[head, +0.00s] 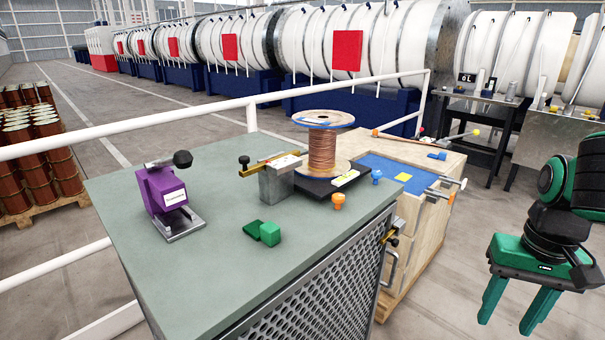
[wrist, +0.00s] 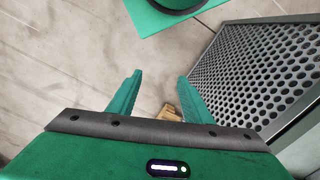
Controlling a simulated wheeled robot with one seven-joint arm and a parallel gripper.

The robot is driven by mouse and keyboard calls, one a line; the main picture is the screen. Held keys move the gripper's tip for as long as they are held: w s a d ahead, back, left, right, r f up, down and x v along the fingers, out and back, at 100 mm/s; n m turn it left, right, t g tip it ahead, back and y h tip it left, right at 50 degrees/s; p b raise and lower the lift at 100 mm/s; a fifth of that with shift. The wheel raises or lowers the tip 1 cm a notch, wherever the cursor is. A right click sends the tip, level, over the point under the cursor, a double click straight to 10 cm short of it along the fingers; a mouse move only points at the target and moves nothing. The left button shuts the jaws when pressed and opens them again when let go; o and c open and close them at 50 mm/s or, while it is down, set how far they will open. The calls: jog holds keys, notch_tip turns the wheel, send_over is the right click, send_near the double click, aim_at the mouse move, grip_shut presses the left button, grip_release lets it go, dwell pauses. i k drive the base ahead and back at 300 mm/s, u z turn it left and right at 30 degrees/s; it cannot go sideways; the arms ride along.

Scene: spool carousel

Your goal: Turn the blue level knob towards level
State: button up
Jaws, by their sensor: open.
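A small blue knob (head: 376,176), which looks like the level knob, stands at the right edge of the grey-green table top, beside the base of the copper wire spool (head: 322,150). Its pointer setting is too small to read. An orange knob (head: 338,200) stands in front of it to the left. My gripper (head: 508,312) hangs at the right of the head view, fingers down, open and empty, well apart from the table and the knob. The wrist view shows its two green fingers (wrist: 160,80) spread with nothing between them. The blue knob does not show there.
The table (head: 135,230) has a perforated side panel (head: 320,300), also in the wrist view (wrist: 260,75). White rails (head: 200,120) run behind. Floor around my gripper looks clear.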

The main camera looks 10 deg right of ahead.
aim_at(376, 175)
jog(key=z, duration=1.6)
jog(key=k, duration=1.15)
jog(key=u, duration=1.8)
jog(key=i, duration=1)
